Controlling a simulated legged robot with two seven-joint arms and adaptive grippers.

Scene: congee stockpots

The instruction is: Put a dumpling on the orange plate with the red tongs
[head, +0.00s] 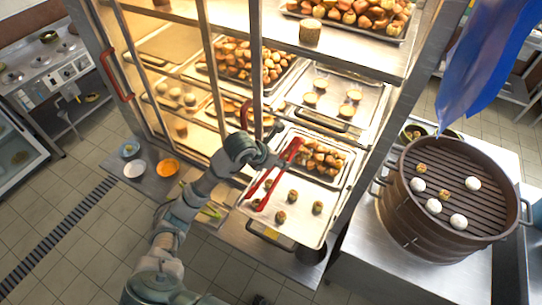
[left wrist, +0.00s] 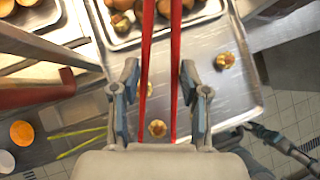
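Several small browned dumplings, one of them (head: 317,207), stand on a metal tray (head: 300,233); two show in the left wrist view, one (left wrist: 224,60) right of the tongs and one (left wrist: 157,128) between their arms. My left gripper (head: 279,160) is shut on the red tongs (head: 276,178), which reach over the tray. In the left wrist view, the tong arms (left wrist: 147,60) run between my fingers, apart, with no dumpling visibly gripped; their tips are out of that view. The orange plate (head: 167,168) lies left on the counter, seemingly empty. Grey jointed parts (left wrist: 285,140) may be my right gripper; its state is unclear.
A white bowl (head: 134,168) and a blue-rimmed bowl (head: 129,149) stand beside the plate. The lit cabinet with trays of baked food rises behind, its posts (head: 213,80) near my left arm. A round brown steamer (head: 420,228) with white buns stands right.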

